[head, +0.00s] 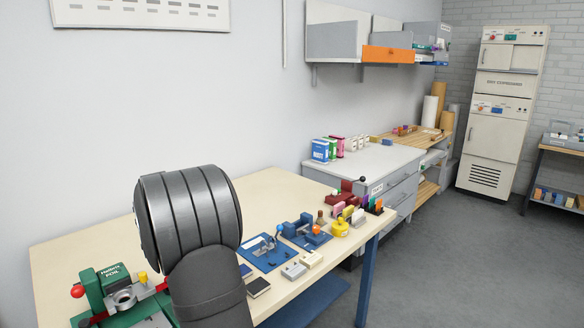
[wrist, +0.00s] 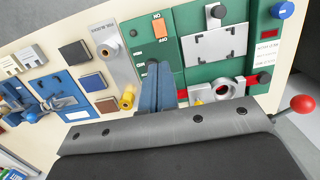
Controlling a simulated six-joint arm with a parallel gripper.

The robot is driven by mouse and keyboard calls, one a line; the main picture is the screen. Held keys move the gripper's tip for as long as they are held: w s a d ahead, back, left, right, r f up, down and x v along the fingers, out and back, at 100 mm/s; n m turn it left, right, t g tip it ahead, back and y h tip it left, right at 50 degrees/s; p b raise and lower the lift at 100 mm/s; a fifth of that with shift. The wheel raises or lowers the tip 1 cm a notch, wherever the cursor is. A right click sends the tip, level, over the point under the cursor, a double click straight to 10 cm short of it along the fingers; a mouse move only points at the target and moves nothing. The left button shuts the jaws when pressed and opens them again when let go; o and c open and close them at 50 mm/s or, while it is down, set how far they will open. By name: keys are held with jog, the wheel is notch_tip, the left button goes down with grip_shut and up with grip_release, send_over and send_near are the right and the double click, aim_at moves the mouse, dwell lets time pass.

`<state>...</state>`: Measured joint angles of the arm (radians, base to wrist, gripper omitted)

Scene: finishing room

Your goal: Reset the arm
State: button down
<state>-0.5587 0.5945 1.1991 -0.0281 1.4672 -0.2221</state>
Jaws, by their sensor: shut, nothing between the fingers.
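My gripper (wrist: 157,70) shows in the wrist view as two blue fingers pressed together, with nothing between them. The fingertips appear over the left part of a green machine (wrist: 235,65); I cannot tell how far above it they are. In the head view my dark grey arm rises over the left part of the workbench (head: 265,190), and the gripper itself is hidden behind it.
The green machine (head: 108,285) stands at the bench's left end; its red-knobbed lever (wrist: 301,104) sticks out. Blue fixtures (head: 263,250) and small blocks crowd the bench's front and right. The back of the bench is clear. A grey drawer cabinet (head: 390,160) stands beyond.

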jog(key=shift+s+d+f, duration=0.15)
jog(key=shift+f, duration=1.15)
jog(key=shift+s+d+f, duration=0.1)
jog(key=shift+f, duration=1.2)
jog(key=c, duration=2)
grip_release()
jog(key=o, duration=0.4)
jog(key=shift+a+r, duration=0.2)
jog(key=shift+r, duration=0.15)
jog(key=o, duration=1.4)
jog(key=a+r+t, duration=0.1)
jog(key=r, duration=0.1)
jog(key=r+t, duration=0.2)
jog(key=s+a+r+t, duration=0.1)
jog(key=r+t, duration=0.1)
jog(key=shift+a+r, duration=0.25)
jog(key=shift+a, duration=0.05)
jog(key=shift+o, duration=1)
jog(key=shift+a+r, duration=0.1)
jog(key=shift+r, duration=0.1)
jog(key=x, duration=0.9)
jog(key=shift+w+f, duration=0.3)
jog(key=shift+w, duration=0.05)
jog(key=shift+r, duration=0.1)
